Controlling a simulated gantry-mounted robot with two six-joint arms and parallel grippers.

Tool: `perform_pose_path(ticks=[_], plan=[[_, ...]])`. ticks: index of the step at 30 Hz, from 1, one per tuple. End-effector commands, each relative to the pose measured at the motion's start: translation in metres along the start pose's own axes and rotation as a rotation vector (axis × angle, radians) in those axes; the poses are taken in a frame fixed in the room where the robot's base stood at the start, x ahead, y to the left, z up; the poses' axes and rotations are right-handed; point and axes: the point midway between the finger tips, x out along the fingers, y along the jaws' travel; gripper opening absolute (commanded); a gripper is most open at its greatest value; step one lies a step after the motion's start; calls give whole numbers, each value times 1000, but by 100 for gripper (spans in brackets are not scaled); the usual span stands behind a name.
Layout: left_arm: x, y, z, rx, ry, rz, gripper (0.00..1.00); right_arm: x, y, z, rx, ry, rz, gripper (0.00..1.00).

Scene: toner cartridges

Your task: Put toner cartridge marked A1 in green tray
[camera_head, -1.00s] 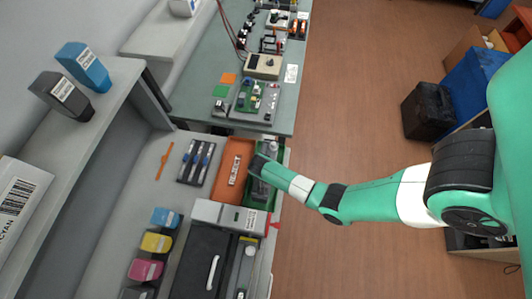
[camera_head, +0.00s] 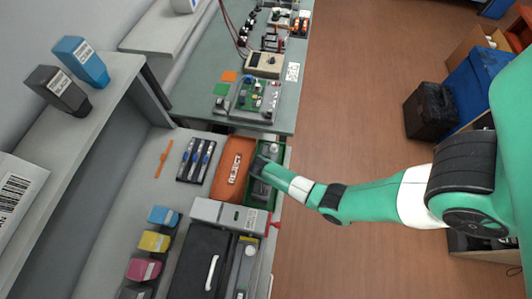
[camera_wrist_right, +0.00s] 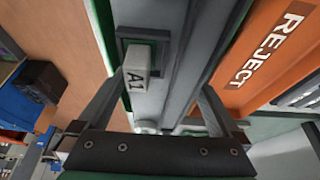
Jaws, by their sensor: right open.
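The green tray (camera_head: 252,204) lies at the right edge of the bench, beside the orange tray. A long grey toner cartridge (camera_wrist_right: 165,75) with a white end marked A1 (camera_wrist_right: 137,82) lies in it; the cartridge also shows in the head view (camera_head: 261,189), partly hidden by my gripper. My right gripper (camera_head: 262,165) is over the green tray. In the right wrist view its fingers (camera_wrist_right: 160,95) are apart, one on each side of the cartridge, with gaps between. My left gripper is out of view.
The orange tray (camera_head: 224,189), marked REJECT, stands directly left of the green tray. A grey-white device (camera_head: 230,215) stands close to its near end. Open floor is to the right.

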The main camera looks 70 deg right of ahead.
Motion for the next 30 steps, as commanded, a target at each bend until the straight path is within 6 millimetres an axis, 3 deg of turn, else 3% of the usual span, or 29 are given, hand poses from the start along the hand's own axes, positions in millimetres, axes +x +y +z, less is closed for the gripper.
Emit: perform_pose_path(ticks=[12,15,19,30], plan=[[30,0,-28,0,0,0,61,-90,-1,-2,0,2,-6,100],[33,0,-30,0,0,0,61,-105,-1,-2,0,2,-4,100],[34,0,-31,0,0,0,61,-114,-1,-1,0,2,-3,100],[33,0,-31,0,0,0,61,-114,-1,-1,0,2,-3,100]])
